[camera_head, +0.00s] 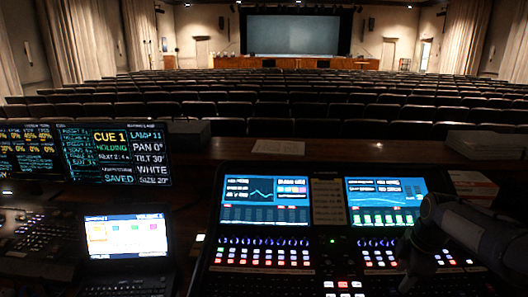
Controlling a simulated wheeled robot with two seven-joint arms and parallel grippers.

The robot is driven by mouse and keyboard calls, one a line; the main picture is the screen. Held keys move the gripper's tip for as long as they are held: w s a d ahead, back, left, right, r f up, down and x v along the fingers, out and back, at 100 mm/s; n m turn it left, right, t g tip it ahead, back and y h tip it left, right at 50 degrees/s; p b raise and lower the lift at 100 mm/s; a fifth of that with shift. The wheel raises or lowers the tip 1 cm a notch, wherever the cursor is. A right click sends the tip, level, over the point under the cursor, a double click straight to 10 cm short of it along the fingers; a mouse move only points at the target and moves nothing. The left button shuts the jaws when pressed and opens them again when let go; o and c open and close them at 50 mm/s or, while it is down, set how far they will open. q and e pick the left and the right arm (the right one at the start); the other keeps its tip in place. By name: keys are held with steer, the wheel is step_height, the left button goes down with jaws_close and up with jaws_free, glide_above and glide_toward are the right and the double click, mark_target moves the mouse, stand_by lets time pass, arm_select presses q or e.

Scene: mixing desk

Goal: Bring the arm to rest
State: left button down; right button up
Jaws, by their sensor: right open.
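My right arm (482,236) comes in from the right edge over the right part of the mixing console (213,250). Its dark end with the right gripper (412,268) points down over the console's lower right buttons and faders. The gripper is open, and I see nothing held in it. The dim light blurs its fingertips, so I cannot tell how far above the console they are. My left gripper is not in view.
The console has two lit screens (265,201) (385,201). At left stand a cue monitor (117,155), a laptop (126,237) and a dark control board (35,238). Seat rows fill the hall beyond.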

steer(key=s+a+m+t+y, duration=0.1)
steer(key=s+a+m+t, duration=0.1)
steer(key=s+a+m, duration=0.6)
steer(key=s+a+m+t+y, duration=0.1)
steer(key=s+a+m, duration=0.6)
steer(key=s, duration=0.9)
steer(key=shift+a+r+m+t+y, duration=0.2)
steer(key=shift+a+m+t+y, duration=0.25)
steer(key=shift+a, duration=0.3)
